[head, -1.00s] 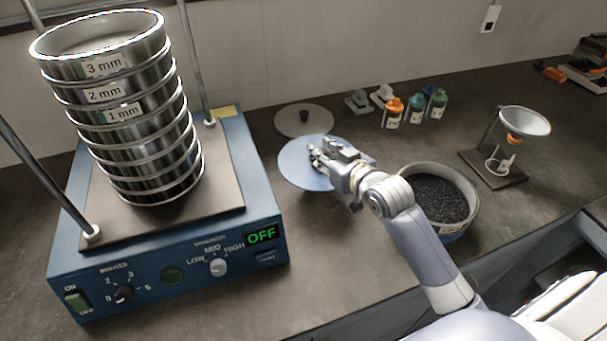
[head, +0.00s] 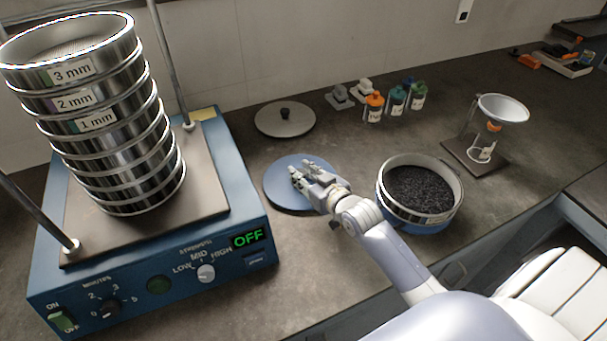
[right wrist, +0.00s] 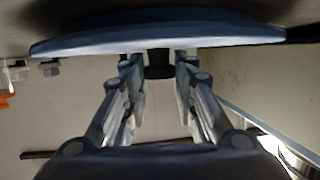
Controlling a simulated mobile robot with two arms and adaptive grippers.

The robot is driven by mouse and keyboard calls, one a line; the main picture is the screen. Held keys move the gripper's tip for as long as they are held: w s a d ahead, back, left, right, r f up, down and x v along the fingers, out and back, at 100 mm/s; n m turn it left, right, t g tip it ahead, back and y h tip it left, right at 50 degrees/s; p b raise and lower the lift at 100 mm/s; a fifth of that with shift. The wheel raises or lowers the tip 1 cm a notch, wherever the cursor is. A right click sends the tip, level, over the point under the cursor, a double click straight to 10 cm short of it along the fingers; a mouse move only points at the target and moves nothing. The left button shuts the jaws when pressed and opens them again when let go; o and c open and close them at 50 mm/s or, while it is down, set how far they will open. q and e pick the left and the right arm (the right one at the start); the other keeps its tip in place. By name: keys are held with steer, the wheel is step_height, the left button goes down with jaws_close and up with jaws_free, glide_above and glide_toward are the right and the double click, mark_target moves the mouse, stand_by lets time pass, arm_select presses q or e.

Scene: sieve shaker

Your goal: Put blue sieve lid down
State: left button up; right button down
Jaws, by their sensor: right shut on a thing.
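The blue sieve lid (head: 281,199) is a flat blue disc, level, over the counter between the shaker and the bowl-like sieve. My right gripper (head: 301,177) is above it, shut on its knob. The right wrist view shows the dark knob (right wrist: 159,64) between the two fingers, with the blue disc (right wrist: 160,38) beyond it. The lid is close to the counter top; I cannot tell whether it touches. The fingers partly hide the knob in the head view. My left gripper is not in view.
The blue shaker (head: 150,285) with its sieve stack (head: 110,130) stands left. A grey lid (head: 285,120) lies behind. The sieve of dark grains (head: 388,208) stands right. Several bottles (head: 374,107) and a funnel stand (head: 503,108) are farther back. The counter in front is clear.

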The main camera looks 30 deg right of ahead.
steer(key=c, duration=1.6)
jaws_free()
steer(key=shift+f, duration=0.1)
steer(key=o, duration=0.3)
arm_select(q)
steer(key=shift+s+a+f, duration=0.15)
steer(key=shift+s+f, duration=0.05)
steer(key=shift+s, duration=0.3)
arm_select(e)
steer(key=v, duration=1.2)
